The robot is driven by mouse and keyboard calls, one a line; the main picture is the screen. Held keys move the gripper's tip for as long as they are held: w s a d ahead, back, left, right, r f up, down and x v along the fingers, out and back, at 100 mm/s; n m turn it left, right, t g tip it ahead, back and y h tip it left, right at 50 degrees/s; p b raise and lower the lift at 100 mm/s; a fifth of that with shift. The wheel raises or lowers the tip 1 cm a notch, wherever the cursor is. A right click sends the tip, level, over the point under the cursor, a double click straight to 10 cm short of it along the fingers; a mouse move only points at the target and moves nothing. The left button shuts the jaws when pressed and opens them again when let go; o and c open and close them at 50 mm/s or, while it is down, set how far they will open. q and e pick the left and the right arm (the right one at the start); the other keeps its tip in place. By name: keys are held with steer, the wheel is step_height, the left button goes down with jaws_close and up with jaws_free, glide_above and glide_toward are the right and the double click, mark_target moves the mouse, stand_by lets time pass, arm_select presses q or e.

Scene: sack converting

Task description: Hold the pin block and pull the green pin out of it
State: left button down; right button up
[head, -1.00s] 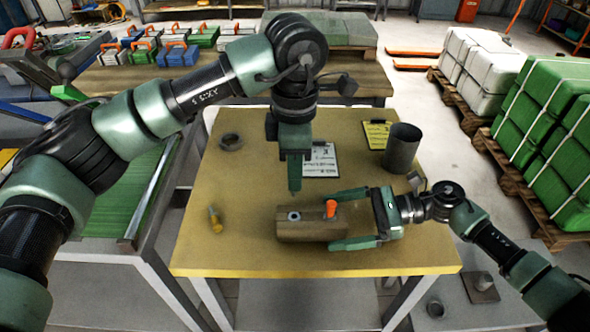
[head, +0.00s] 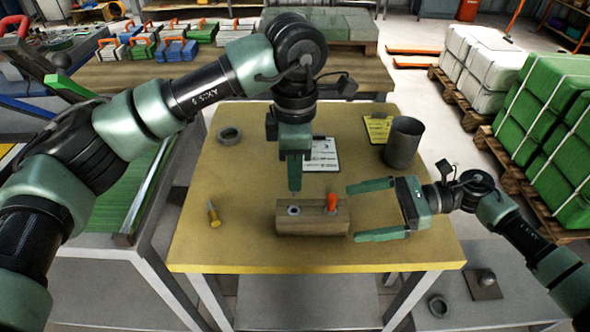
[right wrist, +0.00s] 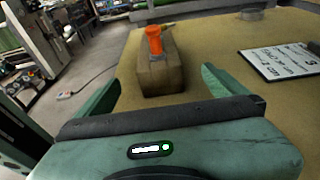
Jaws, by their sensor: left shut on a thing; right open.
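The wooden pin block (head: 312,222) lies on the table; it also shows in the right wrist view (right wrist: 160,78). An orange pin (head: 332,202) stands in its right part. A light ringed hole (head: 293,210) shows empty in its left part. My left gripper (head: 294,186) points down above that hole, shut on the green pin, which is hard to tell from the green fingers. The tip is clear of the block's top. My right gripper (head: 355,212) is open and empty, its fingers to the right of the block and apart from it.
A yellow-handled tool (head: 213,214) lies left of the block. A grey ring (head: 229,136), a clipboard (head: 321,155), a yellow card (head: 377,129) and a dark cup (head: 403,142) are farther back. The table front (head: 310,258) is clear.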

steer(key=shift+b+v, duration=0.75)
steer(key=shift+v, duration=0.9)
